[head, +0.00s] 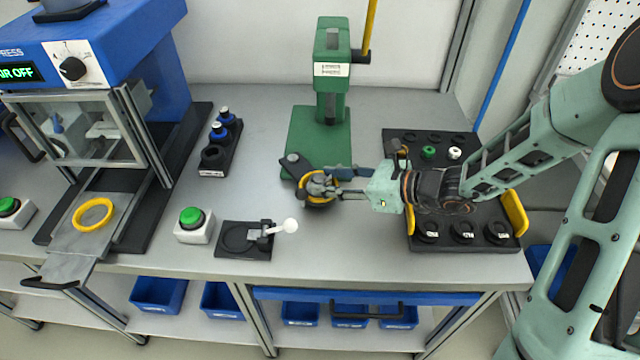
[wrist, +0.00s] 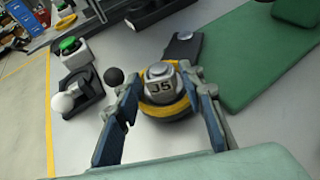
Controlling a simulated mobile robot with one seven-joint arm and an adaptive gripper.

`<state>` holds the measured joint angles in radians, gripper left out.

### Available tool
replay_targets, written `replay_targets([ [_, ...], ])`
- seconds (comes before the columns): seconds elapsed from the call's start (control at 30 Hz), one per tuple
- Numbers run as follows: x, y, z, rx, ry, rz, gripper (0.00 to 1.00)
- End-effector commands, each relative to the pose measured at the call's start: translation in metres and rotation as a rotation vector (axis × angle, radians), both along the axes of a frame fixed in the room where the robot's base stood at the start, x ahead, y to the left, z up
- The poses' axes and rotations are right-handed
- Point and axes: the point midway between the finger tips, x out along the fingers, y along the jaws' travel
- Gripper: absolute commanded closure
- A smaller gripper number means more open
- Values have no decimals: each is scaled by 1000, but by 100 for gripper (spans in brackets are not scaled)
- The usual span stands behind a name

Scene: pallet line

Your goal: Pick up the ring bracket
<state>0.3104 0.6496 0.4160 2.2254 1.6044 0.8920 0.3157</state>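A round piece with a grey cap marked J5, a yellow band and a dark base (wrist: 161,92) stands on the bench; the cap and band also show in the head view (head: 318,200). A dark flat arm with a rounded end (head: 291,160) sticks out beside it and also shows in the wrist view (wrist: 184,47). I take this dark and yellow assembly for the ring bracket, but its outline is partly hidden. My gripper (wrist: 165,82) is open, with its blue-grey fingers apart on either side of the round piece. I cannot tell whether they touch it.
A green hand press (head: 315,140) stands just behind. A black tray with yellow handles (head: 513,212) lies under my forearm. A white-knobbed toggle fixture (head: 245,240) and a green button box (head: 193,225) are to the left. A yellow ring (head: 92,214) lies on the blue press's slide.

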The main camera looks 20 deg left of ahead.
Motion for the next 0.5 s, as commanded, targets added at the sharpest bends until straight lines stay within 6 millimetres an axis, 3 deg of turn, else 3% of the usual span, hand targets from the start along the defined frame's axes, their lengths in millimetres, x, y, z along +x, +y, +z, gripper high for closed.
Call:
replay_targets([
  [0.1, 1, 9, -5, -1, 1, 1, 64],
  [0.33, 2, 10, -5, -1, -1, -1, 64],
  [0.5, 2, 10, -4, -1, -1, -1, 82],
])
